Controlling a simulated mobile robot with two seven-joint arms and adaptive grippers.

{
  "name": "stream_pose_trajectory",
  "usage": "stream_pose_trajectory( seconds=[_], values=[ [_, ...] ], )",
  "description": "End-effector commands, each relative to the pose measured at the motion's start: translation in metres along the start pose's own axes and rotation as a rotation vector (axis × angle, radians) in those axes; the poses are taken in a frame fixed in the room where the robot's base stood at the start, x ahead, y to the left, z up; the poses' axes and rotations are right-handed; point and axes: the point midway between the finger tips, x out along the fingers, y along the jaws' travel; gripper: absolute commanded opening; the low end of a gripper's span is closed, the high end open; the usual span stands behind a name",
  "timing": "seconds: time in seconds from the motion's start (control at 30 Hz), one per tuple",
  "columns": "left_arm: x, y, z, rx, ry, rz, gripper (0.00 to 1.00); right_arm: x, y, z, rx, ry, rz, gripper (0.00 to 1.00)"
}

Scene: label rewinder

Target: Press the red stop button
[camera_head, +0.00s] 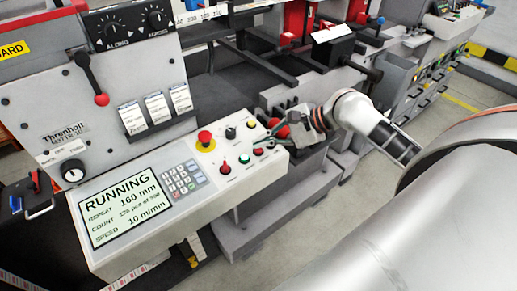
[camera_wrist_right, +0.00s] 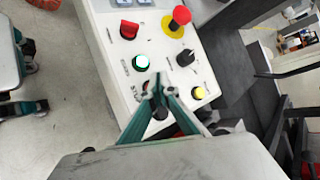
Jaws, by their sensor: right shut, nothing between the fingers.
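The red stop button (camera_head: 258,152) sits at the right end of the front row of the sloped control panel (camera_head: 150,222), beside the green button (camera_head: 244,158). In the wrist view the green button (camera_wrist_right: 141,62) is lit. The stop button (camera_wrist_right: 146,86) is mostly hidden there behind the fingertips, next to a partly covered "STOP" label. My right gripper (camera_head: 266,145) is shut and empty, with its teal fingertips (camera_wrist_right: 156,86) right at the stop button. I cannot tell whether they touch it. My left gripper is in neither view.
A red mushroom button on yellow (camera_head: 205,139), a black knob (camera_head: 231,132), a yellow button (camera_head: 251,124) and a red selector (camera_head: 225,168) are close by. The display (camera_head: 118,207) reads "RUNNING". Machine rollers and blocks stand behind the panel's right end. Open floor lies in front.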

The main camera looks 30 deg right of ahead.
Motion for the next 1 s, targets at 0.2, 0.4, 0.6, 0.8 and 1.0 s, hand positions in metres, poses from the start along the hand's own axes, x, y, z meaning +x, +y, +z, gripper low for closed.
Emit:
stream_pose_trajectory(
  seconds=[0.2, 0.4, 0.6, 0.8, 1.0],
  values=[
    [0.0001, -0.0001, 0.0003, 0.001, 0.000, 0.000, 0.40, 0.0000, 0.0000, 0.0000, 0.000, 0.000, 0.000, 0.00],
    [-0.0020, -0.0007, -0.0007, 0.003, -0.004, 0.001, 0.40, 0.0012, 0.0012, -0.0010, 0.001, 0.000, 0.002, 0.00],
    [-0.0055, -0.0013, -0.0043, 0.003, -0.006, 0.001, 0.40, 0.0052, 0.0042, -0.0045, 0.001, 0.002, 0.002, 0.00],
    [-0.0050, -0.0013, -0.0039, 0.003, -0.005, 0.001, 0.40, 0.0060, 0.0046, -0.0047, 0.000, 0.001, 0.000, 0.00],
    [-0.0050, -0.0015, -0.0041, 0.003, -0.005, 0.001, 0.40, 0.0063, 0.0048, -0.0048, 0.000, 0.000, 0.000, 0.00]
  ],
)
